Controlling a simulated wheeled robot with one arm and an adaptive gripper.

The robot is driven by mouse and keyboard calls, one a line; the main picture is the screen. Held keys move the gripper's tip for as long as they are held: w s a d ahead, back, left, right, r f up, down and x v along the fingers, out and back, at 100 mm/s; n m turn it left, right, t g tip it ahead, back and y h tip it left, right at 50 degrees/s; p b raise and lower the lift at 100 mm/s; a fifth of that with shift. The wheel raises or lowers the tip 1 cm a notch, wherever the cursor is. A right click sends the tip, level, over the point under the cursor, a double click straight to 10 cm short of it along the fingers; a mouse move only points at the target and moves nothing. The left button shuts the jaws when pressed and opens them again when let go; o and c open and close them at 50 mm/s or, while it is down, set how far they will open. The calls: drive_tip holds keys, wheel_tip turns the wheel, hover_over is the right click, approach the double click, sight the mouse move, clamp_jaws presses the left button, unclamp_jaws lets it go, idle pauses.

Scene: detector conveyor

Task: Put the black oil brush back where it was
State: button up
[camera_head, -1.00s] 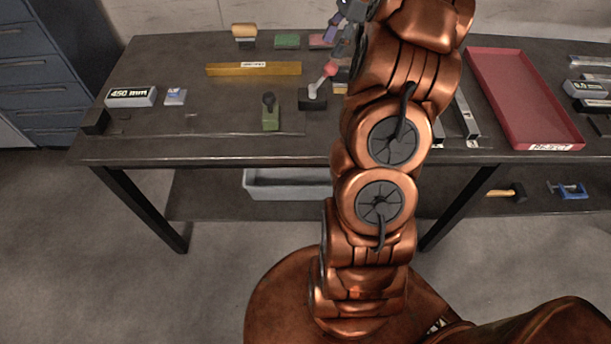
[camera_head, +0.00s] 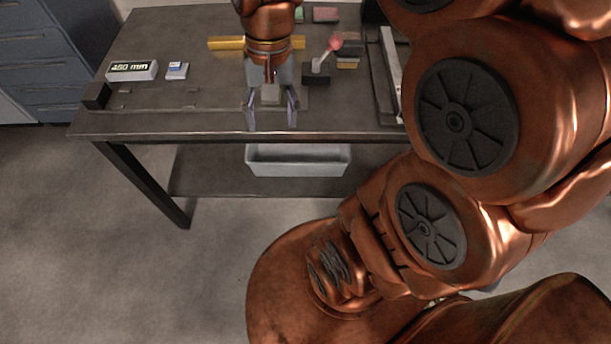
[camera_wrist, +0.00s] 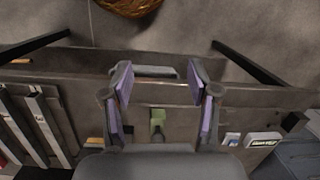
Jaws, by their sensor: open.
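My gripper (camera_head: 270,118) is open and empty in the head view, pointing down over the front middle of the workbench (camera_head: 190,123). Its fingers have purple pads, and they also show spread in the wrist view (camera_wrist: 159,92). A small green block (camera_wrist: 157,115) lies between the fingers in the wrist view, with a dark piece on it. That dark piece may be the black oil brush, but it is too small to tell. In the head view my gripper hides this spot. I cannot tell how far the fingertips are above the block.
A black block with a red-knobbed lever (camera_head: 318,72) stands close right of my gripper. A yellow bar (camera_head: 225,43) lies behind. A 450 mm box (camera_head: 133,70) and a small blue-white block (camera_head: 177,70) are at left. A grey bin (camera_head: 300,160) sits below the bench.

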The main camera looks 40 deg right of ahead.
drive_tip(key=s+a+f+n, duration=0.1)
drive_tip(key=s+f+n, duration=0.1)
drive_tip(key=s, duration=0.4)
drive_tip(key=s+f+n+h, duration=0.1)
drive_tip(key=s+f+n, duration=0.1)
drive_tip(key=s, duration=0.4)
drive_tip(key=shift+a+n+g+h, duration=0.3)
drive_tip(key=shift+a+n, duration=0.1)
drive_tip(key=shift+n, duration=0.5)
drive_tip(key=shift+r+p, duration=0.6)
drive_tip(key=shift+p, duration=0.05)
drive_tip(key=shift+c, duration=0.4)
